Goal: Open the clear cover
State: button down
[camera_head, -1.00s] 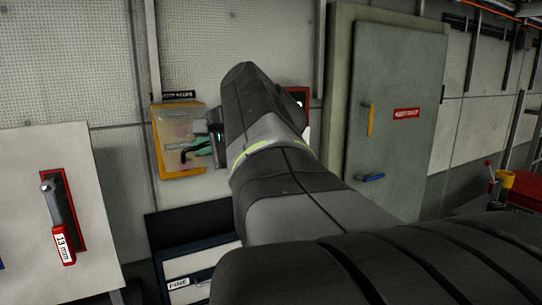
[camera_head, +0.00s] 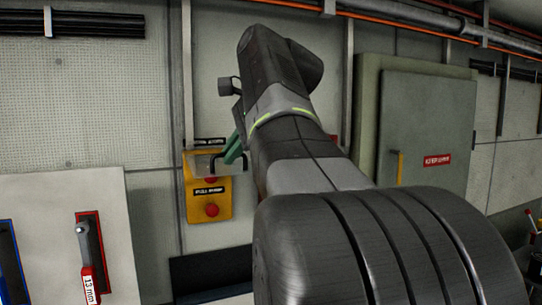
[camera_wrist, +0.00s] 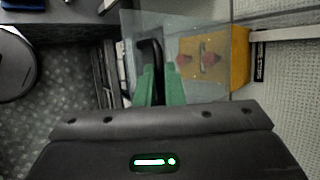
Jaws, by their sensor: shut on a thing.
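The yellow control box (camera_head: 222,208) hangs on the wall in the head view. It shows red buttons (camera_head: 211,210) and a black label. The clear cover (camera_wrist: 195,25) is a transparent pane; in the wrist view I see the box (camera_wrist: 240,55) and its red buttons partly through it. In the head view it is tilted up and out from the box's upper part. My gripper's green fingers (camera_head: 235,149) are shut on the cover's black handle (camera_wrist: 152,48), out in front of the box. My forearm hides part of the wall right of the box.
A grey cabinet (camera_head: 428,130) with a yellow handle stands at the right. A white tool board (camera_head: 60,235) with a red-handled 13 mm tool (camera_head: 84,250) stands at the lower left. A dark-topped unit (camera_head: 210,270) lies below the box. Pipes run along the wall top.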

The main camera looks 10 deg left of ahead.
jog(key=shift+w+f, duration=0.1)
jog(key=shift+w, duration=0.1)
jog(key=c, duration=1.7)
grip_release()
jog(key=shift+w+a, duration=0.15)
jog(key=shift+a, duration=0.05)
jog(key=shift+o, duration=0.9)
jog(key=shift+w+a+f, duration=0.2)
jog(key=shift+w+a, duration=0.05)
jog(key=shift+w, duration=0.15)
jog(key=shift+s+d+r, duration=0.2)
jog(key=shift+s+d, duration=0.05)
jog(key=shift+s, duration=0.1)
jog(key=shift+d+r, duration=0.15)
jog(key=shift+r, duration=0.05)
jog(key=v, duration=1.3)
jog(key=x, duration=1.3)
jog(key=shift+a+f, duration=0.25)
jog(key=shift+f, duration=0.05)
